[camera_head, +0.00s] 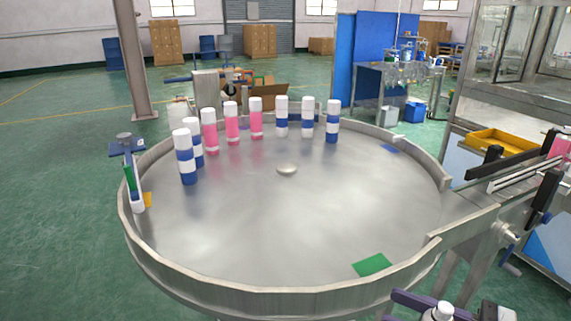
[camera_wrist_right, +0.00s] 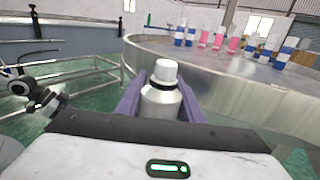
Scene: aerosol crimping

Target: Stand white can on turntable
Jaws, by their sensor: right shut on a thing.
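The white can (camera_wrist_right: 161,102) has a pale silvery-white body, a dark ring at the neck and a white cap. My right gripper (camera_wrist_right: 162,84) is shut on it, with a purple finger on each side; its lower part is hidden. In the head view the can (camera_head: 440,313) shows only its top at the bottom right edge. It is upright, outside the turntable's rim. The round metal turntable (camera_head: 300,225) has a raised rim and also shows in the right wrist view (camera_wrist_right: 222,68). My left gripper is not in view.
Several blue-and-white cans (camera_head: 187,165) and pink-and-white cans (camera_head: 232,128) stand along the turntable's far and left side. A green patch (camera_head: 372,265) lies near the front right. A conveyor (camera_head: 510,172) adjoins at right.

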